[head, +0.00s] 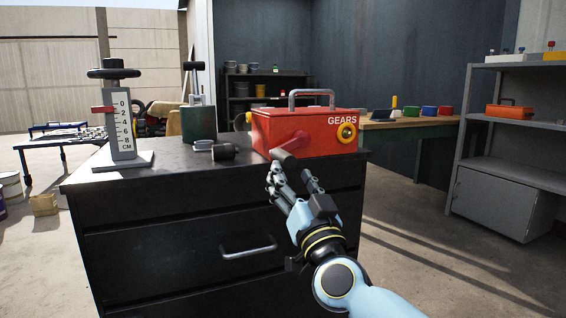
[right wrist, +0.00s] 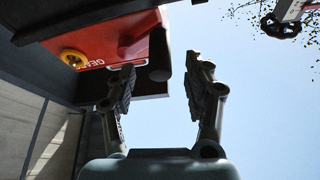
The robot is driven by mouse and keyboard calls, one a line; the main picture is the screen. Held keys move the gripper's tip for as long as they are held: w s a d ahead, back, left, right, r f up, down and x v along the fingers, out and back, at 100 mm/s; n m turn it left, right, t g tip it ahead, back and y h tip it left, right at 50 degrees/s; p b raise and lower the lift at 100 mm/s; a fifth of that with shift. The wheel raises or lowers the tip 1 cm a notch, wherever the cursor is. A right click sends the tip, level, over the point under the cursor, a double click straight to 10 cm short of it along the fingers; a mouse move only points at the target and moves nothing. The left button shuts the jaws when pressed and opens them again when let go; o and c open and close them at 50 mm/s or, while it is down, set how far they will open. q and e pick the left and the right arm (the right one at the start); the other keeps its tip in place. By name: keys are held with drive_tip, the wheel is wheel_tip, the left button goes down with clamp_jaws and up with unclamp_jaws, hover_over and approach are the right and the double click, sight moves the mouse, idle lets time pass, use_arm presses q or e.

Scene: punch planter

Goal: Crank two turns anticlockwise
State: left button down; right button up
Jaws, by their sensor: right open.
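The red gear box (head: 305,130) marked GEARS stands on the dark cabinet top, with a grey carry handle on its lid and a yellow ring on its right face. My right gripper (head: 291,174) is open, just below and in front of the grip. Contact cannot be told. My left gripper is not in view.
The dark cabinet (head: 130,225) with drawer handles stands in front. A press-like gauge with a cm scale (head: 121,125), a green container (head: 198,124) and a dark cylinder (head: 223,152) stand left of the box. A grey shelf (head: 500,160) is at the right.

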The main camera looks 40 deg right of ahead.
sight(277, 148)
drive_tip(key=x, duration=0.6)
drive_tip(key=shift+w+d, duration=0.1)
drive_tip(key=shift+w, duration=0.1)
clamp_jaws()
